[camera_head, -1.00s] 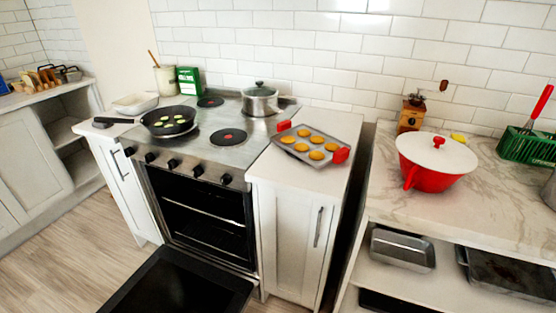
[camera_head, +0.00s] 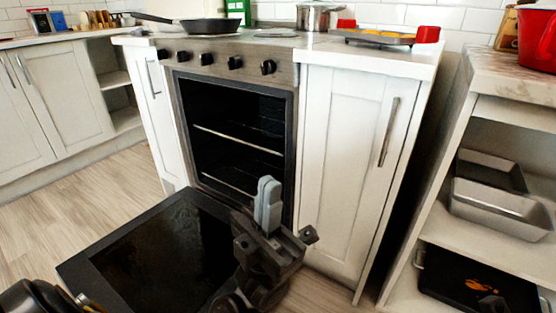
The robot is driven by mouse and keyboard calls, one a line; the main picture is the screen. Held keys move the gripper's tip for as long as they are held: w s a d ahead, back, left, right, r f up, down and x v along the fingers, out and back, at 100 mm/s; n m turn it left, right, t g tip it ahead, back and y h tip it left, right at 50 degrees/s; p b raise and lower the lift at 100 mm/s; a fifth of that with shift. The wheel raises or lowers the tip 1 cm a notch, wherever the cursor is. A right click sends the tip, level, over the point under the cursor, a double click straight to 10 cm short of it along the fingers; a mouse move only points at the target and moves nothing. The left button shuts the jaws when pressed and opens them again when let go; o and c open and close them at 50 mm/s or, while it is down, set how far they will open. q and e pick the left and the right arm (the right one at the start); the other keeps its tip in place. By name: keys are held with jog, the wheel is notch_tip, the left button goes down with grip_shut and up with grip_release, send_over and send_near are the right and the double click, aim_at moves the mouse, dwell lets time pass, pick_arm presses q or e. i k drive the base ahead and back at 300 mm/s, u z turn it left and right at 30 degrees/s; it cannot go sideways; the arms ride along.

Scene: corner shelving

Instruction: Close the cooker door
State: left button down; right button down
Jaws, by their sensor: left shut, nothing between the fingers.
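The cooker door (camera_head: 150,255) is folded down flat in front of the cooker, its dark glass facing up, and the dark oven cavity (camera_head: 235,135) with its racks is open to view. My left gripper (camera_head: 267,203) points upward over the right side of the lowered door, in front of the cavity's lower right corner. Its grey fingers are together with nothing between them. Its body hides part of the door's right edge; I cannot tell whether it touches the door. My right gripper is not in view.
A white cabinet (camera_head: 345,170) with a metal handle stands right of the cooker. Open shelves (camera_head: 480,220) with metal trays are farther right. A pan (camera_head: 205,27) sits on the cooktop above black knobs. The wooden floor (camera_head: 50,225) at left is clear.

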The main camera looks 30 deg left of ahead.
aim_at(176, 256)
jog(key=z, duration=0.35)
jog(key=k, duration=0.45)
jog(key=z, duration=1.3)
jog(key=k, duration=0.45)
jog(key=z, duration=1.4)
jog(key=k, duration=1.3)
